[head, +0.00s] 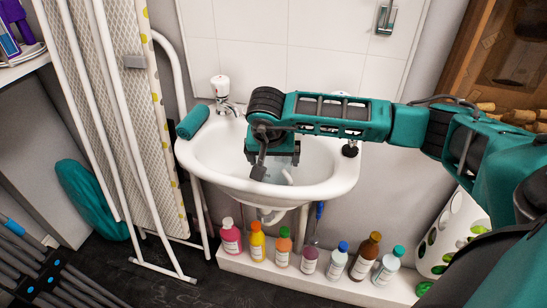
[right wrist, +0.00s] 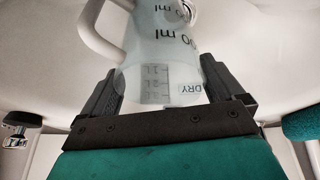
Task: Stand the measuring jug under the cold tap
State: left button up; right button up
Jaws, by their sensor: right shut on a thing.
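The measuring jug (right wrist: 165,52) is translucent with dark ml marks and a pale handle, and fills the middle of the right wrist view. My right gripper (right wrist: 158,95) is shut on it, with one finger on each side. In the head view my right gripper (head: 275,163) points down over the basin. It hides most of the jug, and only a pale bit (head: 287,177) shows beside it. A tap (head: 222,92) with a white, red-marked head stands at the sink's back left. A small dark fitting (head: 350,149) sits on the right rim; I cannot tell if it is the cold tap.
The white sink (head: 222,181) surrounds the gripper. A teal roll (head: 193,121) lies on its left rim. Several bottles (head: 282,245) line a white ledge below. An ironing board (head: 110,120) leans at the left. My right arm crosses above the sink's right side.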

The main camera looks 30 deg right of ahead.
jog(key=shift+f, duration=0.2)
jog(key=o, duration=1)
jog(key=shift+r, duration=0.1)
